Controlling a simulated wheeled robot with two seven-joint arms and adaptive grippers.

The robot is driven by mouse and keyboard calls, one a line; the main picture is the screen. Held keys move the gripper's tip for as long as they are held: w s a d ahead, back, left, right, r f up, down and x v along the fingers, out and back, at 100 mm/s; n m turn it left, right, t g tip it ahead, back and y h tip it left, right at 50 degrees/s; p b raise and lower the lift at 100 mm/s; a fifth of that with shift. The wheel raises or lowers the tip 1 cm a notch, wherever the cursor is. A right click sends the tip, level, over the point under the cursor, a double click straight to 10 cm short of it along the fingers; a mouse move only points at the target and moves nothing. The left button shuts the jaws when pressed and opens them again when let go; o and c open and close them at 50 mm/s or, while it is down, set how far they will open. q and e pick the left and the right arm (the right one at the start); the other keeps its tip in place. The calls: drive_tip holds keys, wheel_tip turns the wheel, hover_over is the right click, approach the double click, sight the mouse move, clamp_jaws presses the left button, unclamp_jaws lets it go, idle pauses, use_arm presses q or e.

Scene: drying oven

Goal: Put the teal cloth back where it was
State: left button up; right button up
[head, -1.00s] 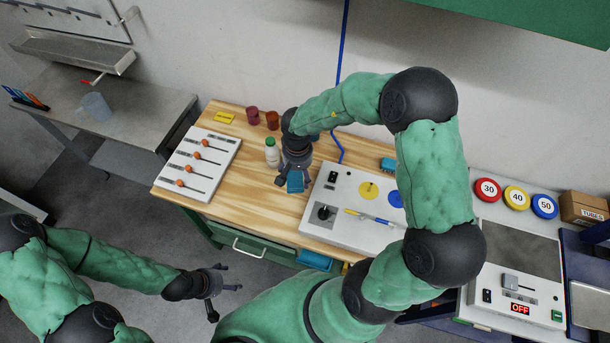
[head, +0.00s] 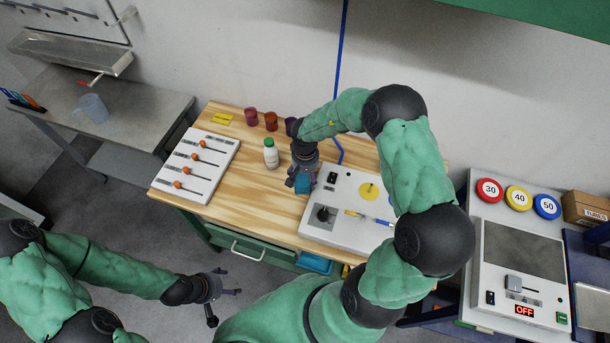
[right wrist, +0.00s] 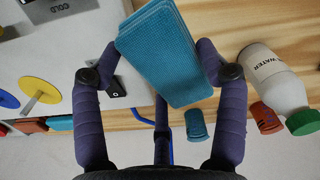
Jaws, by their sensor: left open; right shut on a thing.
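The teal cloth (right wrist: 160,50) is a folded, textured rectangle held between the fingers of my right gripper (right wrist: 160,75). In the head view the cloth (head: 301,187) shows as a small teal patch under my right gripper (head: 302,180), at the left edge of the white control panel (head: 345,232). Whether the cloth touches the bench or panel is hard to tell. My left gripper (head: 213,290) is open and empty, low at the lower left, in front of the bench.
A white water bottle (head: 271,153) with a green cap stands left of my right gripper. Maroon (head: 251,116) and red-brown (head: 271,121) cups stand behind it. A slider board (head: 195,165) lies at the left. Bare wood (head: 245,185) shows between.

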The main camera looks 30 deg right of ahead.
sight(305, 176)
drive_tip(key=shift+f+p, duration=0.5)
drive_tip(key=o, duration=1.2)
drive_tip(key=shift+o, duration=0.2)
drive_tip(key=shift+r+b, duration=0.35)
drive_tip(key=shift+b, duration=0.1)
wheel_tip(305, 176, up, 12)
drive_tip(key=p, duration=0.2)
drive_tip(key=shift+r, duration=0.25)
